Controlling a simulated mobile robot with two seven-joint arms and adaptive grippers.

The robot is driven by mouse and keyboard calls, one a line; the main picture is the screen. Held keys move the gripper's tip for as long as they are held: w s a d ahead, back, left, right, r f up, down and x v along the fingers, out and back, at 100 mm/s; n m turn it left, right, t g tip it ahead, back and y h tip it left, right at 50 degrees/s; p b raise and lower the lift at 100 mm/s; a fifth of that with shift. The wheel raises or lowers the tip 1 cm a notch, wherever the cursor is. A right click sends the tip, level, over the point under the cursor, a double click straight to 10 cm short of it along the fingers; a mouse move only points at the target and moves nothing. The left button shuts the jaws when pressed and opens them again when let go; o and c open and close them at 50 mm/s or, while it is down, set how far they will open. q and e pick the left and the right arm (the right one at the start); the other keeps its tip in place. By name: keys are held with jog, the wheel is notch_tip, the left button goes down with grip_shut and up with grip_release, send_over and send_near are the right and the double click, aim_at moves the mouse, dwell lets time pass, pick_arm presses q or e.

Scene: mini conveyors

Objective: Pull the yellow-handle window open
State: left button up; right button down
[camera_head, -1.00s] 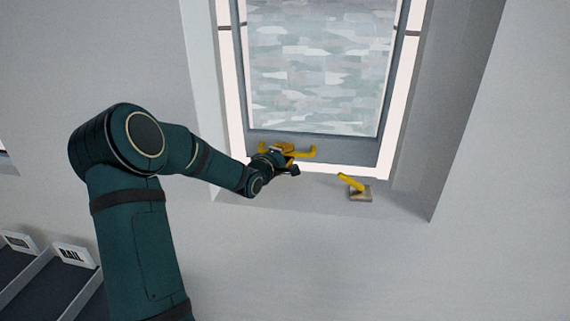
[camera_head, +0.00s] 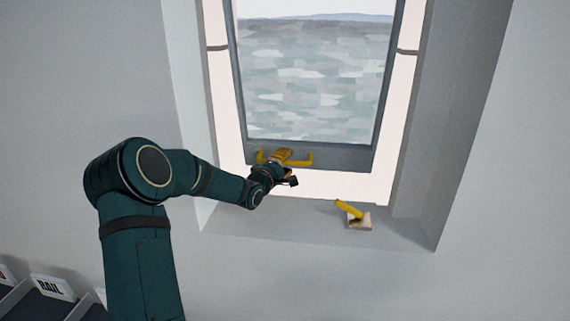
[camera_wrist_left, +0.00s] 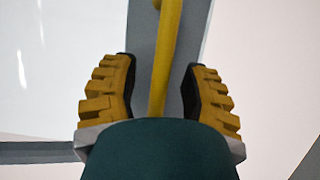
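The window sash (camera_head: 340,157) is grey-framed, with a yellow bar handle (camera_head: 302,161) along its bottom rail. A pale strip shows between the rail and the sill. My left gripper (camera_head: 286,166) is at the handle's left and middle part. In the left wrist view, the yellow handle (camera_wrist_left: 166,60) runs between the two yellow-padded fingers of my left gripper (camera_wrist_left: 160,75), with gaps on both sides. The fingers are open around it, not seen touching it. The wrist hides the handle's lower end there. My right gripper is not in view.
A yellow lever (camera_head: 348,209) on a small beige plate (camera_head: 358,220) is on the sill, right of my gripper. The deep window recess has a side wall (camera_head: 440,130) at right. Signed dark panels (camera_head: 50,288) stand at lower left.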

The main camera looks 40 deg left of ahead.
pick_arm(q)
jog(key=s, duration=0.4)
jog(key=s+d, duration=0.1)
jog(key=s, duration=0.3)
jog(key=s+d, duration=0.1)
jog(key=s, duration=0.3)
jog(key=shift+f, duration=0.1)
dwell(0.4)
